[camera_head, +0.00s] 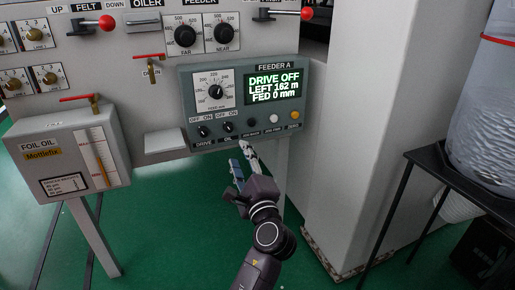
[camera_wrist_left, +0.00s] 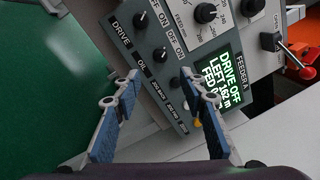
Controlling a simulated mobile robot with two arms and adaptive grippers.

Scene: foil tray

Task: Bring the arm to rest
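My left gripper (camera_head: 243,160) is just below the lower edge of the feeder A control box (camera_head: 221,94) in the head view. In the left wrist view its two fingers (camera_wrist_left: 160,75) are spread apart with nothing between them, and the box (camera_wrist_left: 158,65) lies beyond them. I cannot tell how close the tips are to the box. The display (camera_head: 272,87) reads DRIVE OFF, LEFT 162 m, FED 0 mm. The drive knob (camera_head: 203,132) and a second off/on knob (camera_head: 228,127) sit along the box's lower row. My right gripper is not in view.
A foil oil box (camera_head: 66,155) with a red-handled valve stands at left. A grey pillar (camera_head: 375,110) rises at right, beside a black stand (camera_head: 450,165) with a wrapped roll (camera_head: 487,95). Red-knobbed levers (camera_head: 106,23) stick out above. Green floor (camera_head: 180,240) is open below.

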